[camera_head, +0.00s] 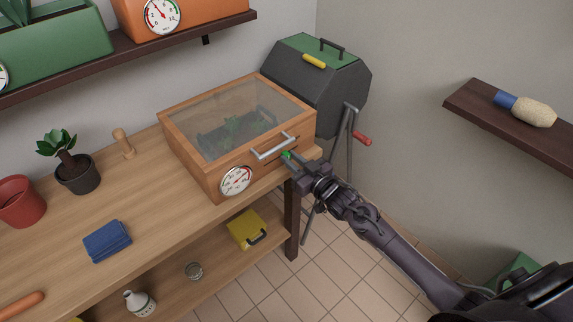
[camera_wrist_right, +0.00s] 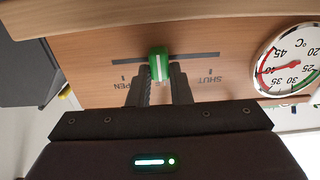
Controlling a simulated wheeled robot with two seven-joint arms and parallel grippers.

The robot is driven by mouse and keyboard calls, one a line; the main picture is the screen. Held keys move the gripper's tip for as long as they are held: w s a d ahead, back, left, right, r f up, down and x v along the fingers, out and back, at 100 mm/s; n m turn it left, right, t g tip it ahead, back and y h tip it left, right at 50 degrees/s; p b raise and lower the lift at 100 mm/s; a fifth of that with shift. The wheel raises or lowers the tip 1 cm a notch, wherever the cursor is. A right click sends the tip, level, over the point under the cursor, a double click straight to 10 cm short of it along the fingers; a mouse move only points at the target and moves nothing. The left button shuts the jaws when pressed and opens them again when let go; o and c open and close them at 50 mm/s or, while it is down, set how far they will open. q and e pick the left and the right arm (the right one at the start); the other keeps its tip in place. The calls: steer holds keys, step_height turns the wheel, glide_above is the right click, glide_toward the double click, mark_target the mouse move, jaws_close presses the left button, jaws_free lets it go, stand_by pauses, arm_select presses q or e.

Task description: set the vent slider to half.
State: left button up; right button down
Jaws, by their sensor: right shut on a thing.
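The vent slider (camera_wrist_right: 160,66) is a green knob with a white line, on a dark slot (camera_wrist_right: 205,56) in the wooden box's front panel. The slot is marked OPEN and SHUT, and the knob stands near its middle, between the two marks. In the head view the green knob (camera_head: 287,154) shows at the front of the glass-topped wooden box (camera_head: 195,170). My right gripper (camera_wrist_right: 160,88) is shut on the knob; its fingers hide part of the panel below it. It also shows in the head view (camera_head: 293,160). My left gripper is not in view.
A dial (camera_head: 237,180) and a metal handle (camera_head: 275,147) are on the box front, close to my right gripper. A dark grill (camera_head: 330,95) with a red crank handle (camera_head: 362,139) stands behind. A wall shelf (camera_head: 510,125) is at the right.

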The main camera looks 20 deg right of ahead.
steer(key=shift+s+a, duration=0.1)
steer(key=shift+a, duration=0.15)
steer(key=c, duration=1.3)
jaws_free()
steer(key=shift+a, duration=0.15)
steer(key=v, duration=0.8)
steer(key=shift+b, duration=0.35)
